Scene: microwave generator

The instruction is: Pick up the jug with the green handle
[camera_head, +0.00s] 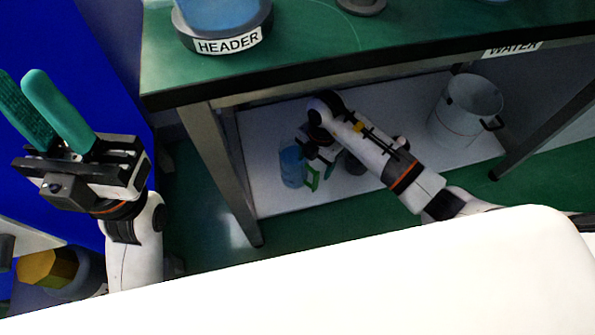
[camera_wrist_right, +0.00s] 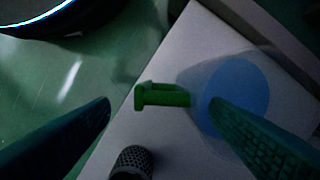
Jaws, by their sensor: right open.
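The jug (camera_head: 290,168) has a clear blue body and a green handle (camera_head: 312,178). It stands on the white lower shelf, near its left side under the green table. In the right wrist view the jug's blue round body (camera_wrist_right: 244,82) is at right and its green handle (camera_wrist_right: 162,96) lies in the picture between my finger tips. My right gripper (camera_wrist_right: 160,103) is open and empty; its right finger overlaps the jug's body in the picture, and I cannot tell whether they touch. My left gripper (camera_head: 22,76) is raised at far left, open and empty, away from the jug.
The white shelf (camera_head: 270,200) lies below the green tabletop (camera_head: 310,55), with a metal leg (camera_head: 222,165) left of the jug. A grey bucket (camera_head: 465,110) stands at the shelf's right. A dark perforated cylinder (camera_wrist_right: 132,162) is near the handle.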

